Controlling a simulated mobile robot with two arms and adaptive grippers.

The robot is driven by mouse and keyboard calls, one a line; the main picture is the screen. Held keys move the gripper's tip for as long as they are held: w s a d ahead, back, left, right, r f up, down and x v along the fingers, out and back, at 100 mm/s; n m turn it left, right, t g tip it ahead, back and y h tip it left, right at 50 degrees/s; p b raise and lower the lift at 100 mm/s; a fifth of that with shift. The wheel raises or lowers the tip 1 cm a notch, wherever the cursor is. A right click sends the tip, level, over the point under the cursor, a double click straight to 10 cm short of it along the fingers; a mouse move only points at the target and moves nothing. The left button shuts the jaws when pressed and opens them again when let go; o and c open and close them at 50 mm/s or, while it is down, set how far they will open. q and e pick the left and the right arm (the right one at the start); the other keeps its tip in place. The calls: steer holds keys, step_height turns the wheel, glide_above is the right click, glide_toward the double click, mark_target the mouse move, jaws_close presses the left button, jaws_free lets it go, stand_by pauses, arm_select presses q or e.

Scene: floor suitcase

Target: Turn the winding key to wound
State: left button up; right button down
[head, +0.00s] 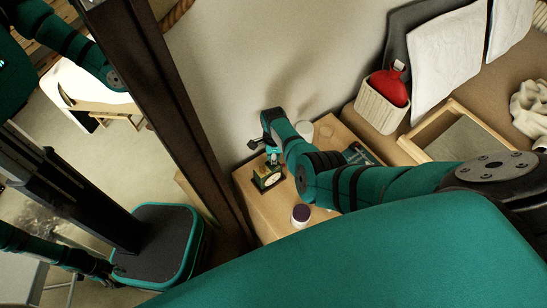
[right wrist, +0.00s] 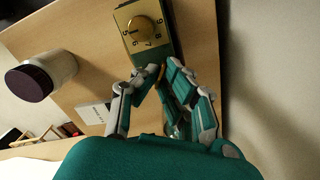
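A small green device with a brass face and a numbered round dial (right wrist: 146,30) stands on a wooden tabletop; in the head view its brass and green body (head: 267,178) is partly covered by my right arm. My right gripper (right wrist: 160,76) is at the device's near side. Its two fingertips come together on a small brass piece, which looks like the winding key (right wrist: 162,71). The key's turned position cannot be read. At the lower left of the head view, what looks like my left gripper (head: 100,269) is small and dark, far from the device.
A jar with a dark purple lid (head: 300,214) stands near the device; it also shows in the right wrist view (right wrist: 48,76). A white card (right wrist: 95,112) lies on the table. A basket (head: 381,104) holding a red bottle (head: 391,87) and a wooden tray (head: 481,117) are farther right. The wall is close behind.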

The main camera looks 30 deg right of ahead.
steer(key=m+b, duration=0.1)
steer(key=m, duration=0.9)
steer(key=shift+b, duration=0.4)
steer(key=shift+m, duration=0.5)
steer(key=c, duration=1.5)
jaws_free()
steer(key=shift+r, duration=3.75)
